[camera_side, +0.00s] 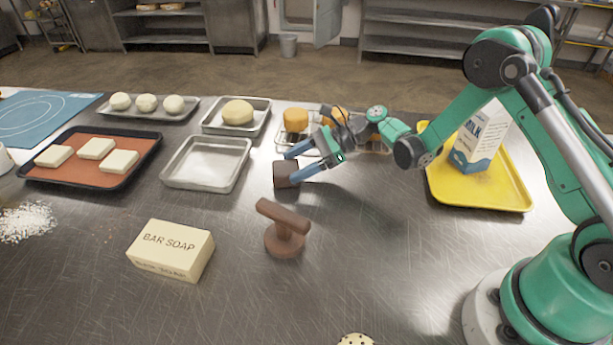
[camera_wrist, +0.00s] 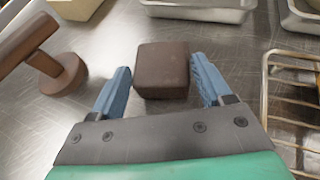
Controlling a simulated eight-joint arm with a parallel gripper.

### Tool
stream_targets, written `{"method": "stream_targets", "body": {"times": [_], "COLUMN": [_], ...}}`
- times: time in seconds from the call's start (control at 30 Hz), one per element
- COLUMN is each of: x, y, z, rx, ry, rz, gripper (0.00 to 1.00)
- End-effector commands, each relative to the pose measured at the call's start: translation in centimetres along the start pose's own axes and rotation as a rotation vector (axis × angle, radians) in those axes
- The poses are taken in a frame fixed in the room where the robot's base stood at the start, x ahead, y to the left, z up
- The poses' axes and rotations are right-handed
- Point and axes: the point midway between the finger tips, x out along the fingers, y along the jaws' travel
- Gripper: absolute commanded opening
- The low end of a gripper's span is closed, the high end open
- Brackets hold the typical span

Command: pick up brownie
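The brownie (camera_side: 286,174) is a dark brown block on the steel table, near the middle of the side view. In the wrist view the brownie (camera_wrist: 162,69) sits between and slightly beyond my two blue fingertips. My gripper (camera_side: 297,163) is low over the table with its fingers apart, one on either side of the brownie's near end. In the wrist view my gripper (camera_wrist: 160,80) shows a gap between the brownie and the left finger; the right finger is very close to the brownie, and I cannot tell whether it touches.
A brown wooden stamp (camera_side: 285,236) and a bar soap box (camera_side: 171,250) stand nearer the camera. An empty metal tray (camera_side: 206,163) lies left of the brownie. A wire rack (camera_wrist: 290,95) is close to my right finger. A yellow tray (camera_side: 479,193) holds a milk carton (camera_side: 482,139).

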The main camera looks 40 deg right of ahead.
Motion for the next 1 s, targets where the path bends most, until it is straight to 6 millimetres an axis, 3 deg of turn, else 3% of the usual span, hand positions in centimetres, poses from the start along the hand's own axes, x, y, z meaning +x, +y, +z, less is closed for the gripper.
{"method": "stream_targets", "body": {"times": [0.57,0.77,1.0], "x": [-0.3,-1.6,-4.5], "y": [0.0,0.0,0.1], "z": [0.7,3.3,9.3], "rx": [0.000,0.000,0.000], "ry": [0.000,0.000,0.000], "rz": [0.001,0.000,0.001], "gripper": [0.20,0.20,0.19]}}
